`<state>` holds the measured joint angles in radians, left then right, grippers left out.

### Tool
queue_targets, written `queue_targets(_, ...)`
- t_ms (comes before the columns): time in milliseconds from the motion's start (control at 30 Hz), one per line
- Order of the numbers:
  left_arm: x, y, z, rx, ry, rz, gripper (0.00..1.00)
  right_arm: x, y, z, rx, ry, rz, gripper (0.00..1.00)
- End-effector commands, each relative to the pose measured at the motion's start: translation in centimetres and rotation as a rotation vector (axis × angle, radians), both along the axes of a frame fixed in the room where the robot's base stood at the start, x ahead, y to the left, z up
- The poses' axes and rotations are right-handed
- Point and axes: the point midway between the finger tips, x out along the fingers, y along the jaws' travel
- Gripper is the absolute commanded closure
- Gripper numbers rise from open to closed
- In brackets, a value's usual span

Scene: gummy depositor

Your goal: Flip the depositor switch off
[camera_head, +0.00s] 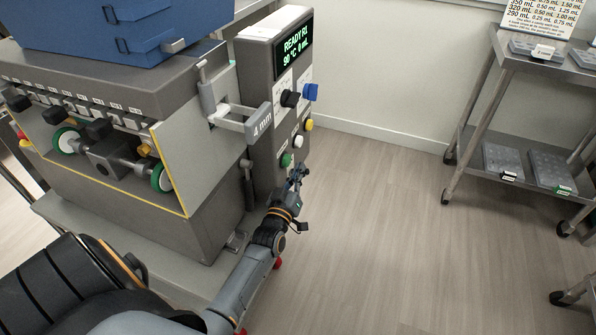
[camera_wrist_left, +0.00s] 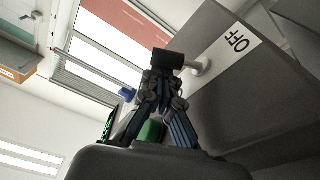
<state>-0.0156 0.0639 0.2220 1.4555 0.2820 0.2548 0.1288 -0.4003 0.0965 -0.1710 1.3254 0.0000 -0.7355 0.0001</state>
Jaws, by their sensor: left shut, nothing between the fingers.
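The depositor's control panel (camera_head: 264,85) stands at the machine's right end, with its display lit "READY". In the left wrist view, a switch with a black tip (camera_wrist_left: 168,58) on a pale stem (camera_wrist_left: 200,68) sticks out beside an "OFF" label (camera_wrist_left: 237,43). My left gripper (camera_head: 298,174) is below the panel's green button (camera_head: 286,159). In the wrist view its closed fingertips (camera_wrist_left: 164,80) are at the black tip, with nothing between them; I cannot tell whether they touch it. The switch cannot be made out in the head view. My right gripper is not seen.
A black knob (camera_head: 290,99), blue knob (camera_head: 310,92), yellow button (camera_head: 308,125) and white button (camera_head: 298,141) sit above my gripper. A "4 mm" bar (camera_head: 262,122) juts from the machine. A metal cart (camera_head: 520,165) with trays stands right; floor (camera_head: 390,230) between is clear.

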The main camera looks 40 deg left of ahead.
Motion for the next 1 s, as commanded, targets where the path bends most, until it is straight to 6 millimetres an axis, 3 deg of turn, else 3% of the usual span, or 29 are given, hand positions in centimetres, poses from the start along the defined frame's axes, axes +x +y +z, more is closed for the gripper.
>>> queue_targets(367, 0.1, -0.4, -0.4, 0.102, 0.028, -0.001, 1.0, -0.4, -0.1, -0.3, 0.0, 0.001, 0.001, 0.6)
queue_targets(900, 0.2, -1.0, -2.2, 0.536, 0.131, -0.001, 1.0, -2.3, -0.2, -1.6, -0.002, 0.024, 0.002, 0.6)
queue_targets(1000, 0.2, -1.0, -2.1, 0.526, 0.127, -0.001, 1.0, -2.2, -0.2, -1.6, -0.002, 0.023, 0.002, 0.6)
